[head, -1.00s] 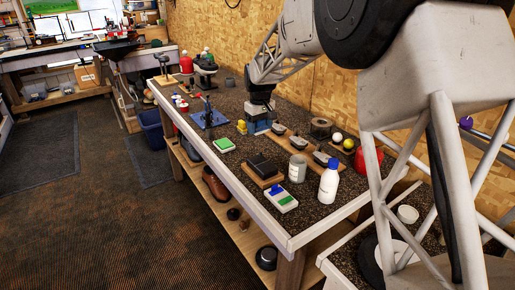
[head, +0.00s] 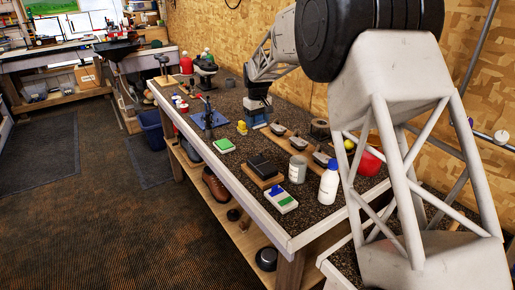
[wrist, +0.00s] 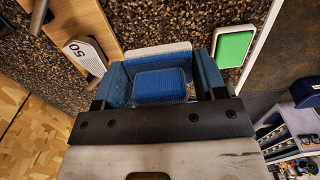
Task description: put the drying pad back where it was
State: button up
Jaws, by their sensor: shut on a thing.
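My gripper (wrist: 162,84) has blue fingers and is shut on a blue pad with a white rim (wrist: 160,86), which I take to be the drying pad. The pad lies between the fingers in the wrist view, its white edge showing beyond them. In the head view my gripper (head: 257,119) is over the back part of the dark speckled bench (head: 235,180), and the pad cannot be made out there. How high the pad is above the bench is unclear.
A green pad in a white frame (head: 224,145) lies near the front edge; it also shows in the wrist view (wrist: 235,47). A wooden board with club heads (head: 302,144) is right of my gripper. A yellow object (head: 241,127) stands close left.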

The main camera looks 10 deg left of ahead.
send_over(257, 147)
jog(key=shift+s+d+f, duration=0.1)
jog(key=shift+s+f, duration=0.05)
jog(key=shift+f, duration=2.35)
jog(key=shift+f, duration=0.1)
jog(key=shift+f, duration=2.4)
jog(key=shift+f, duration=0.1)
jog(key=o, duration=0.9)
notch_tip(257, 147, up, 12)
jog(key=shift+r, duration=0.1)
